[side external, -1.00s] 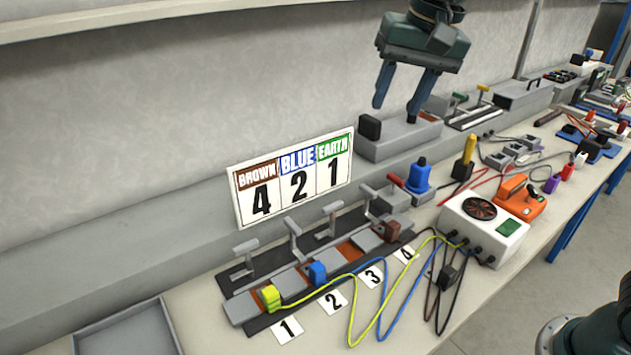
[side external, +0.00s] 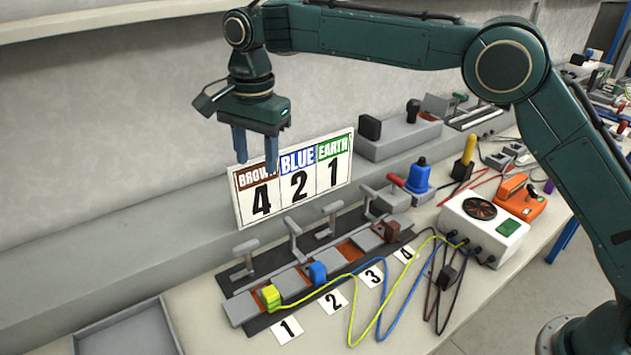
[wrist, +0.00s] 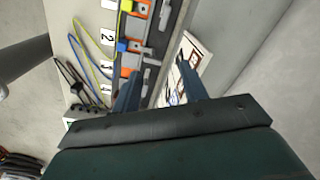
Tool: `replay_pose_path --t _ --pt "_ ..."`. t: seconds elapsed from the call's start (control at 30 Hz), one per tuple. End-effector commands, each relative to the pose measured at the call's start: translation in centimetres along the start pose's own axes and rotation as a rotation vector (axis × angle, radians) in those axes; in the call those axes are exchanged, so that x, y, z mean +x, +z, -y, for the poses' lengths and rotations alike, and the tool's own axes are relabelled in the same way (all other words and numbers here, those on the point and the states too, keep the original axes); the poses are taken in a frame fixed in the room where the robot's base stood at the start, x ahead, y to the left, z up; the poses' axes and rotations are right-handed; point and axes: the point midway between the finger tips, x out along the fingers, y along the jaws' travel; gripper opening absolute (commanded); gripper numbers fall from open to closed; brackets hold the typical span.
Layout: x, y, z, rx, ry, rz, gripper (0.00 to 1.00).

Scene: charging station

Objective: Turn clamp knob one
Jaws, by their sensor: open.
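Clamp knob one (side external: 246,247) is the grey T-shaped handle at the left end of the clamp row, behind label 1. The yellow-green plug (side external: 271,297) sits in front of it on the grey clamp strip (side external: 240,309). My gripper (side external: 256,164) is open and empty, fingers pointing down. In the side view it appears above knob one, well clear of it, and overlaps the left part of the number card. In the wrist view my fingers (wrist: 158,88) are spread apart, with the clamp strip (wrist: 133,64) seen beyond them.
The number card (side external: 292,184) reading brown 4, blue 2, earth 1 stands behind the clamps. Knob two (side external: 293,227) and other similar handles stand to the right. A blue plug (side external: 317,272) and a brown plug (side external: 391,231) sit on the strip. An empty grey tray (side external: 128,335) is at front left.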

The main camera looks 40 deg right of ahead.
Motion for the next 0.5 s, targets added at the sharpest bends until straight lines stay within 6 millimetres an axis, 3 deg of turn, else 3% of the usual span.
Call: replay_pose_path --t 0.1,0.23,0.5 --pt "2.4 1.5 1.4 0.051 0.024 0.001 0.44" --pt "4.0 2.6 2.3 0.095 0.041 0.001 0.44" --pt "5.0 3.3 2.8 0.127 0.052 -0.001 0.44"
